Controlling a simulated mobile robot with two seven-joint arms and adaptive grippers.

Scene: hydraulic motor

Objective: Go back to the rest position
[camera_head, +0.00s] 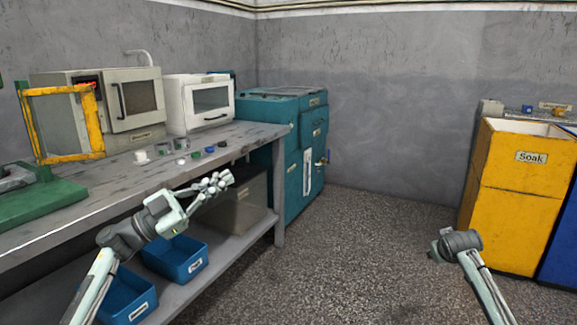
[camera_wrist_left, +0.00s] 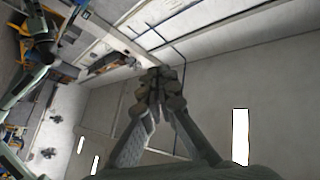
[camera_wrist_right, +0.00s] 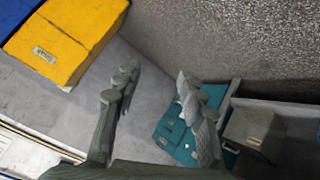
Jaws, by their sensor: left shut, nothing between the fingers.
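My left gripper (camera_head: 218,183) reaches in front of the workbench's right end in the head view. In the left wrist view its fingers (camera_wrist_left: 160,85) meet at the tips with nothing between them. My right arm shows at the lower right of the head view, with its gripper out of sight there. In the right wrist view the right gripper (camera_wrist_right: 160,92) has its fingers spread wide apart with nothing between them. Neither gripper touches anything that I can see.
A grey workbench (camera_head: 92,212) runs along the left, carrying white machines (camera_head: 198,103) and small round parts. Blue bins (camera_head: 175,258) sit on its lower shelf. A teal cabinet (camera_head: 297,150) stands beyond it. A yellow Soak cabinet (camera_head: 512,195) stands right. The floor between is clear.

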